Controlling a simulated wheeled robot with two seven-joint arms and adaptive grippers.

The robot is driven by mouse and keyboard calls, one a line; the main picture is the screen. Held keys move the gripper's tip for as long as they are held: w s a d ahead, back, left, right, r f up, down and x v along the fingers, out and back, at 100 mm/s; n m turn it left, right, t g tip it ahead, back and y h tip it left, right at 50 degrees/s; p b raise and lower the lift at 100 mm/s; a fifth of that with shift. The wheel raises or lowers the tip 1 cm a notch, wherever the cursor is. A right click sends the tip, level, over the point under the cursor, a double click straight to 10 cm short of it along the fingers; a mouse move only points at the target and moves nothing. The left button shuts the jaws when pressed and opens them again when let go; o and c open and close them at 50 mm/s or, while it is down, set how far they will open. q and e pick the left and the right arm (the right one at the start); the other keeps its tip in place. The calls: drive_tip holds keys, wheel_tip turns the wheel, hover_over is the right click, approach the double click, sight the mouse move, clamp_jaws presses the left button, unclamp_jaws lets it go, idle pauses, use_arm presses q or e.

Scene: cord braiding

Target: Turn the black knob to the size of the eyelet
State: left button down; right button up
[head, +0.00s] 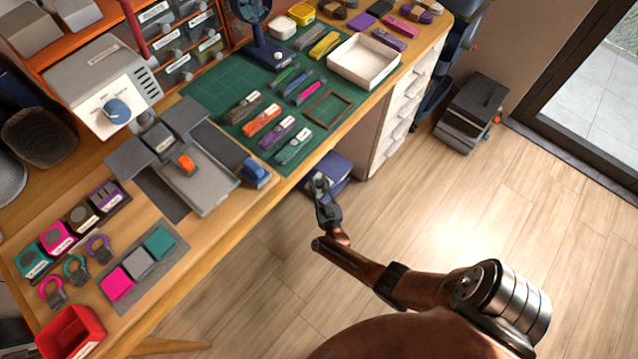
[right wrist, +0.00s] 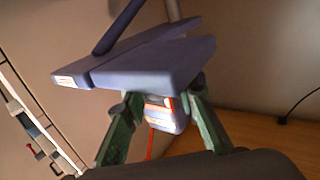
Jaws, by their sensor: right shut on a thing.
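A grey box with a white dial face (head: 97,117) stands at the left of the bench. The knob on it (head: 117,110) looks blue rather than black; its markings are too small to read. My right gripper (head: 322,188) is off the bench's front edge, well right of the knob. My left gripper is out of view.
A grey press (head: 208,190) with an orange part stands mid-bench. Right of it, a green mat (head: 205,92) carries several small tools. A white tray (head: 362,62) sits at the right. A red bin (head: 72,334) stands at the front left.

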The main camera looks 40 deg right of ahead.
drive_tip(key=o, duration=1.2)
drive_tip(key=shift+c, duration=0.2)
drive_tip(key=shift+s+a, duration=0.15)
drive_tip(key=shift+s, duration=0.2)
drive_tip(key=v, duration=1.1)
drive_tip(key=shift+a, duration=0.1)
